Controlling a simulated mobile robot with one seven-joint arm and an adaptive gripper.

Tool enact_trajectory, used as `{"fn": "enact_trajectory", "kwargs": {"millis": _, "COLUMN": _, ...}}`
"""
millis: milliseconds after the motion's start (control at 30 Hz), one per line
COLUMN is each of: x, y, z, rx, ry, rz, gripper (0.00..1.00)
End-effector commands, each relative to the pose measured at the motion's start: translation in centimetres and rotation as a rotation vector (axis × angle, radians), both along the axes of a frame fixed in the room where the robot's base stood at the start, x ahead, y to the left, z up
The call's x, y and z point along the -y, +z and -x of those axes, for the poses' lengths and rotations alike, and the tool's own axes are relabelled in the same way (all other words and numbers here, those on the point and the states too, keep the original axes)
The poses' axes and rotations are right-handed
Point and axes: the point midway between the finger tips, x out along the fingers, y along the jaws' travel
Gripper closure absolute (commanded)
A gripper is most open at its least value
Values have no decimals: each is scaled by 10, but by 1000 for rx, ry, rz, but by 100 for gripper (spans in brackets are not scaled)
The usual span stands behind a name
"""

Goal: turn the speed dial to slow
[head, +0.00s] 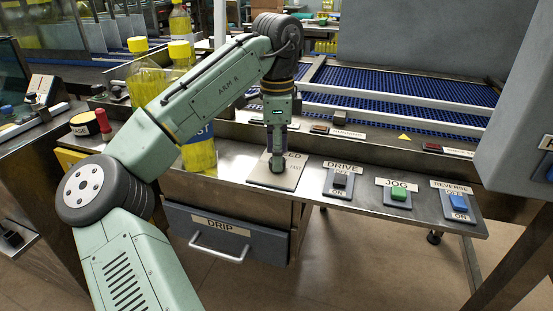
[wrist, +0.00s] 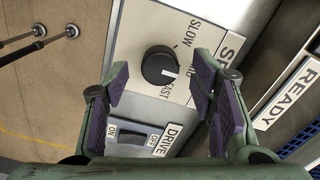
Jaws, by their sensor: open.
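The speed dial (wrist: 158,65) is a round black knob with a white pointer mark, on a pale plate (wrist: 140,35). The mark points right in the wrist view. SLOW is printed at the plate's upper part and FAST just below the knob; another label is partly hidden by a finger. My gripper (wrist: 160,70) is open, with one purple-padded finger on each side of the knob in the picture. I cannot tell whether they touch it. In the head view my gripper (head: 277,164) points down over the plate (head: 290,184) and hides the dial.
The DRIVE switch (head: 340,181), green JOG button (head: 399,194) and blue REVERSE switch (head: 457,202) stand right of the plate. Yellow-capped bottles (head: 148,85) stand left, behind my arm. The DRIP drawer (head: 225,236) is below. A grey housing (head: 525,120) overhangs at right.

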Motion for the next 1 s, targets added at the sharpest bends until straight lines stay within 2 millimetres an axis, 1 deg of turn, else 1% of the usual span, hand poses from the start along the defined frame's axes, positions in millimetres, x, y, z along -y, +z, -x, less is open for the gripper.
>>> {"fn": "enact_trajectory", "kwargs": {"millis": 100, "x": -1, "y": -12, "z": 0, "rx": 1, "ry": 3, "rz": -2, "gripper": 49}}
{"fn": "enact_trajectory", "kwargs": {"millis": 200, "x": -1, "y": -17, "z": 0, "rx": 1, "ry": 2, "rz": -2, "gripper": 49}}
{"fn": "enact_trajectory", "kwargs": {"millis": 500, "x": -1, "y": -19, "z": 0, "rx": 1, "ry": 2, "rz": -2, "gripper": 50}}
{"fn": "enact_trajectory", "kwargs": {"millis": 1000, "x": -1, "y": -19, "z": 0, "rx": 1, "ry": 2, "rz": -2, "gripper": 83}}
